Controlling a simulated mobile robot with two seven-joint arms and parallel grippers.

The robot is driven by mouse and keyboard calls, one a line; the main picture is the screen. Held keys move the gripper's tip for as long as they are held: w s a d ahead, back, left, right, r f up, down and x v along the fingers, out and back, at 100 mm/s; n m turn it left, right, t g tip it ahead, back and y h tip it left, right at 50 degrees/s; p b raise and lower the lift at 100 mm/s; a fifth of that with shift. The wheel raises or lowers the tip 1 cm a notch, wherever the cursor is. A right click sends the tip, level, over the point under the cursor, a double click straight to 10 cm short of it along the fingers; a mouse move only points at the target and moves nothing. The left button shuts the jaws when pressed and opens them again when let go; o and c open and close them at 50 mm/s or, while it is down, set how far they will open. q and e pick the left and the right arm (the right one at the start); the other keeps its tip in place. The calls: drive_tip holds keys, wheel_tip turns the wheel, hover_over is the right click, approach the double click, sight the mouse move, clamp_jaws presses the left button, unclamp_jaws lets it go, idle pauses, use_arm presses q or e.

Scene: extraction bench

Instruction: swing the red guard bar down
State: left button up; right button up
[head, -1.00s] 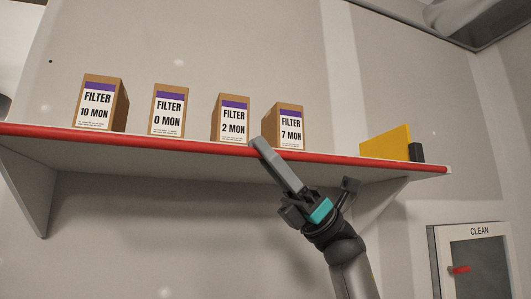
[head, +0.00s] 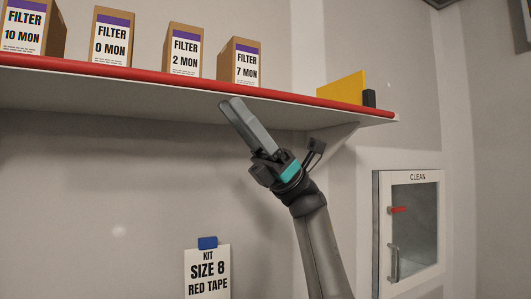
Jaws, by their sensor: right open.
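The red guard bar (head: 150,76) runs along the front edge of the shelf, sloping down to the right in the head view. It lies low, below the filter boxes, and its left end is out of frame. My right gripper (head: 233,104) is open and empty. It points up and left, with its fingertips just below the bar in the picture and a small gap of shelf underside between them. Whether it is nearer to me than the shelf is hard to tell. My left gripper is not in view.
Several filter boxes (head: 185,52) stand on the shelf (head: 110,100), with a yellow panel (head: 342,88) and a dark block (head: 369,98) at its right end. A kit sign (head: 208,272) hangs below. A cabinet marked CLEAN (head: 378,225) is at the right.

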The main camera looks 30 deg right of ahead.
drive_tip(key=v, duration=1)
